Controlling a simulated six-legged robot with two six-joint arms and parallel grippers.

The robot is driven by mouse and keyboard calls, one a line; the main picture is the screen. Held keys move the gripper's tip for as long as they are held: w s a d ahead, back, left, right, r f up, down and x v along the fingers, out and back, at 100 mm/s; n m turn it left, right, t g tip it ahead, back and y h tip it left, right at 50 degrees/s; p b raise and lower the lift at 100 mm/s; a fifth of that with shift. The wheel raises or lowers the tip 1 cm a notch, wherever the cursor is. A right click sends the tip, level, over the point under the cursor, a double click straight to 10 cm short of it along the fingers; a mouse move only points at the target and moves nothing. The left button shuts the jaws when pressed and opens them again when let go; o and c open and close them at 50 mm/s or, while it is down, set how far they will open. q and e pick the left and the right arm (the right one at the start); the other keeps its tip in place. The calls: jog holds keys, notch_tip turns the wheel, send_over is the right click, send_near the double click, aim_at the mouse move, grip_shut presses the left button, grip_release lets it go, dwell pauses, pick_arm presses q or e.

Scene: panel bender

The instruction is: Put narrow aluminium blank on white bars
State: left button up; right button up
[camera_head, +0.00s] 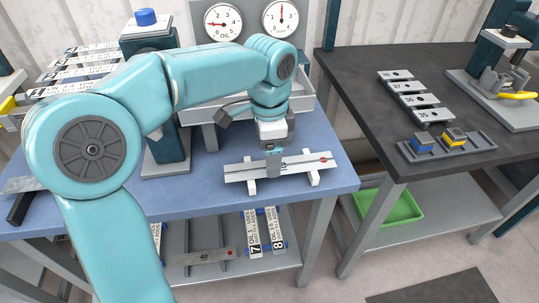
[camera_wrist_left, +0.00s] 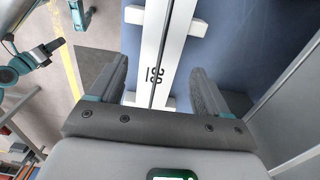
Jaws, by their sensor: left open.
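A narrow, pale metal blank (camera_head: 240,172) with a red dot near its right end lies across two white bars (camera_head: 314,179) on the blue table. In the left wrist view the blank (camera_wrist_left: 151,45) runs lengthwise between my fingers, with a dark line along it and a black number, and the white bars (camera_wrist_left: 194,27) cross beneath it. My left gripper (camera_head: 274,150) is above the middle of the blank, pointing down. Its fingers (camera_wrist_left: 158,80) are apart, one on each side of the blank, and I see no grip on it. My right gripper is not in view.
The blue table (camera_head: 210,207) has free room in front of the bars. A dark column with a blue knob (camera_head: 146,17) stands behind left. Below, a shelf holds a strip marked 40 (camera_head: 205,256). A black table (camera_head: 356,74) at right carries numbered plates (camera_head: 411,101).

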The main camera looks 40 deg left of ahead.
pick_arm(q)
notch_tip(320, 180, up, 10)
jog(key=p, duration=0.2)
dwell(0.6)
